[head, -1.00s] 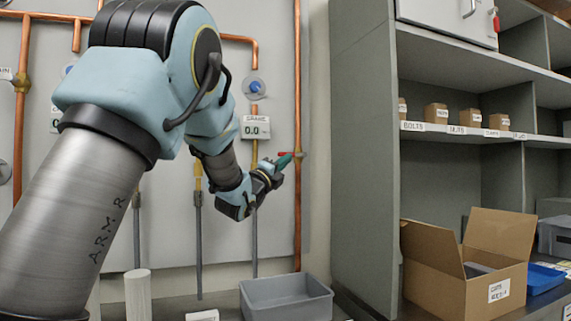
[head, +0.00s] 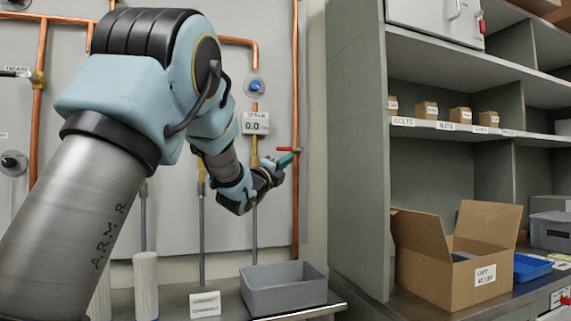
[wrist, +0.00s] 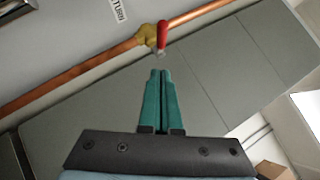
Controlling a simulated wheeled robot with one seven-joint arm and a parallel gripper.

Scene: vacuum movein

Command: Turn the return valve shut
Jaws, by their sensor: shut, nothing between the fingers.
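The return valve is a brass body (wrist: 147,36) on a copper pipe, with a red lever handle (wrist: 162,36). Part of a label ending in "TURN" shows beside it in the wrist view. The handle stands at an angle to the pipe there. In the head view, the red handle (head: 287,149) sticks out sideways, to the left of the upright pipe. My gripper (wrist: 160,72) has teal fingers pressed together and empty. Its tips are just below the handle in the wrist view, seemingly with a small gap. In the head view, my gripper (head: 290,160) is right by the handle.
A tall grey shelf unit (head: 355,150) stands close to the right of the pipe. It holds an open cardboard box (head: 440,278). A grey bin (head: 285,295) sits on the bench below my gripper.

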